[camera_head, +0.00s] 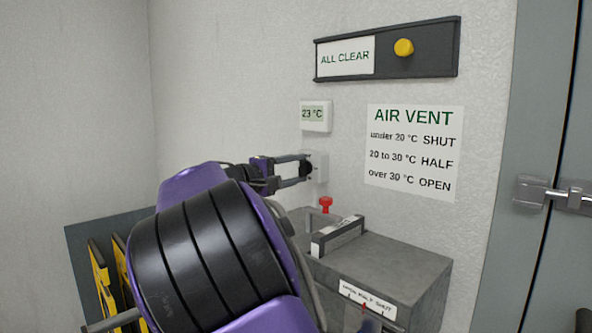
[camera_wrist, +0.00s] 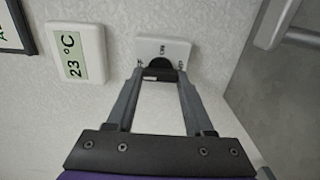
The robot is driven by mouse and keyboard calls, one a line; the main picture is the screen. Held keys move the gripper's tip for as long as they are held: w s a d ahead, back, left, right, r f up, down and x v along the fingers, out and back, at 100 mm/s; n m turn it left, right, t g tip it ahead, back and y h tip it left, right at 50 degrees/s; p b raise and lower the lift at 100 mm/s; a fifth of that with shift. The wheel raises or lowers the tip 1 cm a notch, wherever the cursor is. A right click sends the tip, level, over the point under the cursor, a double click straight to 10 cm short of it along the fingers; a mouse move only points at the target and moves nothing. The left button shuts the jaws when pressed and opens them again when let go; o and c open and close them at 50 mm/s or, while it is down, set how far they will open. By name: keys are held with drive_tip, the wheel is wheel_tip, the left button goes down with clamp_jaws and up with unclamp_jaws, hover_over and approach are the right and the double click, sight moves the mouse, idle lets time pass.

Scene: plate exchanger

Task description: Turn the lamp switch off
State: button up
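A rotary switch with a black knob (camera_wrist: 162,65) on a white plate (camera_wrist: 178,47) is on the wall. In the wrist view it lies straight ahead of my gripper (camera_wrist: 160,78), with small marks around the knob. The fingers are apart, with their tips at either side of the knob. Whether they press on it I cannot tell. In the head view the plate (camera_head: 321,163) is under the thermometer, and my gripper (camera_head: 305,169) reaches it from the left. The fingertips partly hide the knob, so its setting is unclear.
A thermometer (camera_head: 315,115) reads 23 °C. A door latch (camera_head: 545,193) is right.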

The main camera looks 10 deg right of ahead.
drive_tip(key=o, duration=0.5)
drive_tip(key=shift+c, duration=0.2)
drive_tip(key=v, duration=1.7)
drive_tip(key=shift+s+a+b, duration=0.2)
drive_tip(key=shift+b, duration=0.15)
drive_tip(key=shift+w, duration=0.1)
